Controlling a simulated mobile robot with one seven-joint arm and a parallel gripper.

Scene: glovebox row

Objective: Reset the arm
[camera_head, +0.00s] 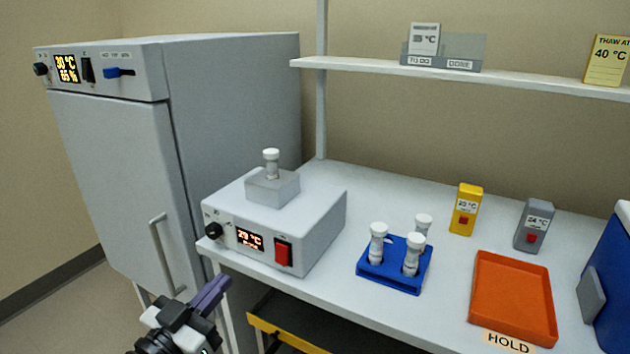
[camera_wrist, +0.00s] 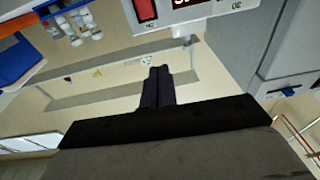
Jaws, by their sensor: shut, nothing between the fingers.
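My gripper (camera_head: 222,287) is at the lower left of the head view, in front of the bench edge and below the heater box. Its dark fingers are closed together with nothing between them. In the wrist view the shut fingers (camera_wrist: 158,88) point away from the camera, and the bench items appear upside down. My gripper looks apart from everything around it.
A heater box (camera_head: 275,225) reading 29 °C holds a white-capped vial (camera_head: 271,163) in its top block. A blue rack (camera_head: 396,266) with several vials, an orange tray (camera_head: 512,297) and yellow and grey timers stand to the right. An incubator (camera_head: 120,180) stands left.

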